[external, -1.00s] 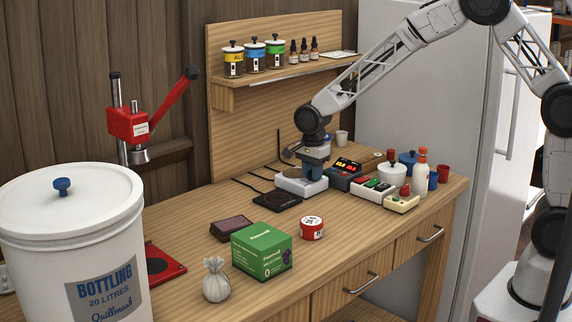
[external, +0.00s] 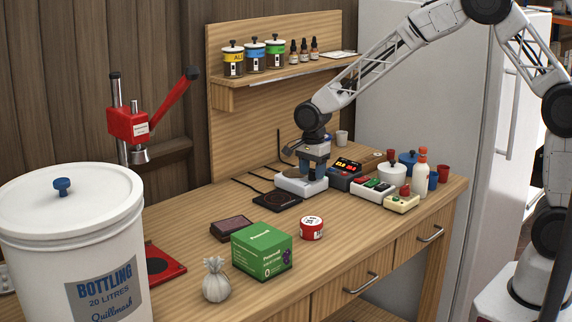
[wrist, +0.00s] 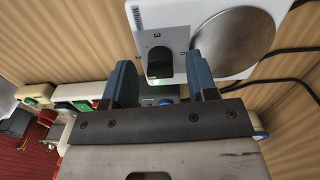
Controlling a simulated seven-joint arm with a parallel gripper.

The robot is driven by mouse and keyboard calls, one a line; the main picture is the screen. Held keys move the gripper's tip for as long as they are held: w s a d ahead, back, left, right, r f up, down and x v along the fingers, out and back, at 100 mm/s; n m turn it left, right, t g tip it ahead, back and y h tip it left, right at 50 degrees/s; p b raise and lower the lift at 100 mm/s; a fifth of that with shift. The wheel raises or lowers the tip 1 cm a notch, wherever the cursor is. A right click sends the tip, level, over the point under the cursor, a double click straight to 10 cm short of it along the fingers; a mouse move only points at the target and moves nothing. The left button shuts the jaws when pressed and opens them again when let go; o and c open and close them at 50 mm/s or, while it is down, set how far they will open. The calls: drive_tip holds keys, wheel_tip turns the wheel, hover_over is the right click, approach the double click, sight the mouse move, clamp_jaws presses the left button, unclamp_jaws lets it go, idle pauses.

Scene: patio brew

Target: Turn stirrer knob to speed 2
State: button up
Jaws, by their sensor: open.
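The stirrer is a white box (external: 288,184) on the bench, under my gripper in the external view. In the wrist view its white top (wrist: 183,20) carries a round steel plate (wrist: 232,45) and a black knob (wrist: 160,64). A "3" is printed above the knob, and a green light glows below it. My gripper (wrist: 160,68) is open, with one blue finger on each side of the knob. Gaps show between the fingers and the knob. The knob's pointer setting is too dark to read. In the external view my gripper (external: 317,172) hides the knob.
A dark box with lit displays (external: 345,172) and a box with coloured switches (external: 374,188) stand close right of the stirrer. A flat black plate (external: 278,200) lies to its left. Black cables run behind. The bench front holds a green box (external: 262,250) and red tin (external: 312,228).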

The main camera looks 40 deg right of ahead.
sight(312, 171)
drive_tip(key=shift+r, duration=3.55)
drive_tip(key=shift+s+d+r, duration=0.1)
drive_tip(key=s+d+r+n+t, duration=0.1)
drive_tip(key=s+d+r+n, duration=0.3)
drive_tip(key=s+d+r, duration=0.4)
drive_tip(key=s+d+r+n, duration=0.4)
drive_tip(key=s+d+r, duration=0.15)
drive_tip(key=s, duration=0.55)
drive_tip(key=s+d+n, duration=0.4)
drive_tip(key=s, duration=0.8)
drive_tip(key=s+d+f+n+t, duration=0.1)
drive_tip(key=s+d+n, duration=0.3)
drive_tip(key=s, duration=0.8)
drive_tip(key=shift+s+d+n+t, duration=0.3)
drive_tip(key=shift+s+d+n, duration=0.05)
drive_tip(key=shift+n, duration=0.15)
